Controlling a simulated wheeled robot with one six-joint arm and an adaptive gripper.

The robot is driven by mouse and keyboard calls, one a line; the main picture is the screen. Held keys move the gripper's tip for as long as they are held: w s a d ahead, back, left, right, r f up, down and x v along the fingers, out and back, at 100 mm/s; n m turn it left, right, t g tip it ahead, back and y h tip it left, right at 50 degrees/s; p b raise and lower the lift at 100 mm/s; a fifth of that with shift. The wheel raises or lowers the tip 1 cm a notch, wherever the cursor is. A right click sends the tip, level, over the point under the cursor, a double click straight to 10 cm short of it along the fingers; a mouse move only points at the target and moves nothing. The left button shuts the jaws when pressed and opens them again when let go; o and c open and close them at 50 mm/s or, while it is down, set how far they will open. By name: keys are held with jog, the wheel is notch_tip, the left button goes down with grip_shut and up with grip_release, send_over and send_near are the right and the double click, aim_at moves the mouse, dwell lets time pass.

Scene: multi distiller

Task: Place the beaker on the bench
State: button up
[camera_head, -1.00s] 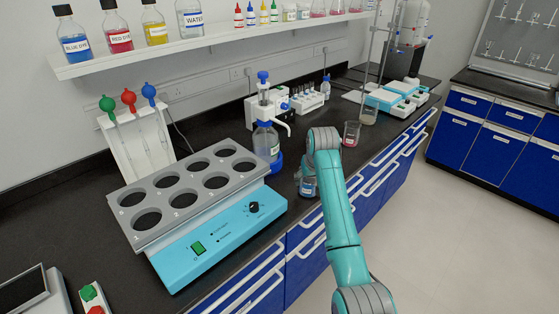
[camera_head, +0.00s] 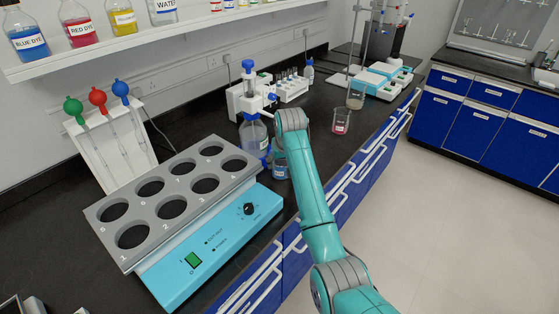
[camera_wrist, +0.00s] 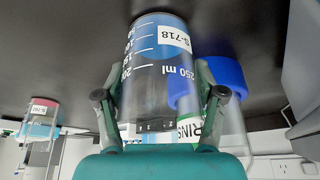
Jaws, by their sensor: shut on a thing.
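The beaker (camera_wrist: 150,60) is clear glass with blue liquid, a white S-718 label and a 250 ml mark. The wrist view shows it upside down, its base towards the dark bench (camera_wrist: 60,40). My gripper (camera_wrist: 160,98) is shut around its sides. In the head view the beaker (camera_head: 281,171) is beside the dispenser bottle (camera_head: 252,138), over or on the black bench (camera_head: 310,110) near its front edge. I cannot tell whether its base touches the bench. My arm hides the gripper in the head view.
The bottle's blue base (camera_wrist: 226,76) is close beside the beaker. A blue heating block (camera_head: 215,235) with round wells stands to the left. A beaker of pink liquid (camera_head: 341,122) stands to the right, with bare bench between. A shelf (camera_head: 120,52) of bottles hangs behind.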

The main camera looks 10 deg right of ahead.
jog(key=shift+f, duration=0.1)
jog(key=o, duration=1.5)
jog(key=shift+c, duration=0.2)
jog(key=v, duration=1.2)
